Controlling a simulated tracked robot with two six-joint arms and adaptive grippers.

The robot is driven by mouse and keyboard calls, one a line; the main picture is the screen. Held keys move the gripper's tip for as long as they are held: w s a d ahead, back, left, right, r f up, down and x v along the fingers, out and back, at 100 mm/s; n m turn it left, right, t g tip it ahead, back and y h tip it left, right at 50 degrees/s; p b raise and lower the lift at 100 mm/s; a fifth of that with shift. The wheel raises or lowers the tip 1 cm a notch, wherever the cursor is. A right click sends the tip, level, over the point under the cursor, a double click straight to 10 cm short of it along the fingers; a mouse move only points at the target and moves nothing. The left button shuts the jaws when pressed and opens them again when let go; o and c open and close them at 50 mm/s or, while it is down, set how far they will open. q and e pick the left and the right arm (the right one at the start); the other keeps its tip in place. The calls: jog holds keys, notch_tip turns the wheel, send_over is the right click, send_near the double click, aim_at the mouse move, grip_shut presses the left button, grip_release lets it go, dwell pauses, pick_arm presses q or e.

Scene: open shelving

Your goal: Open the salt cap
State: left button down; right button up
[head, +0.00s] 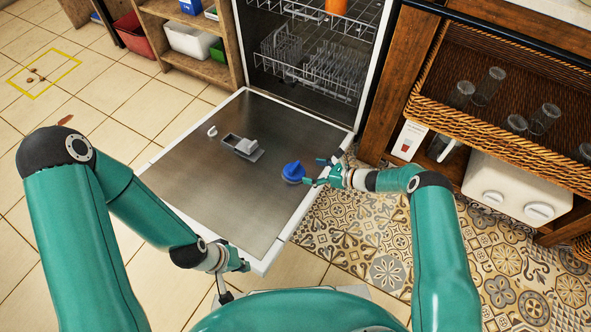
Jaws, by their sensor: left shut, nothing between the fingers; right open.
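The blue salt cap (293,172) sits on the inner face of the open dishwasher door (200,190), towards its right side. My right gripper (318,172) is open just to the right of the cap, with its fingers pointing left at it. Whether a finger touches the cap I cannot tell. My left gripper (228,296) is shut and empty at the door's near edge, well away from the cap. The grey dispenser (241,147), with its lid, is left of the cap on the door. A small white piece (212,131) lies further left.
Dish racks (310,60) and an orange item (336,6) are inside the dishwasher behind. A wicker basket shelf (500,115) with glasses and a white container (515,190) stand to the right. Shelves with bins (190,40) stand at the back left.

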aim_at(296, 169)
jog(key=b+x, duration=0.2)
jog(key=x, duration=0.4)
jog(key=shift+a+f, duration=0.1)
jog(key=shift+f, duration=0.15)
jog(key=shift+w+a+f, duration=0.1)
jog(key=shift+w+a, duration=0.3)
jog(key=shift+a, duration=0.15)
jog(key=shift+c, duration=0.4)
jog(key=shift+s, duration=0.15)
jog(key=c, duration=1.6)
jog(key=shift+d+f, duration=0.1)
jog(key=shift+f, duration=0.05)
jog(key=shift+d+b, duration=0.1)
jog(key=shift+b, duration=0.3)
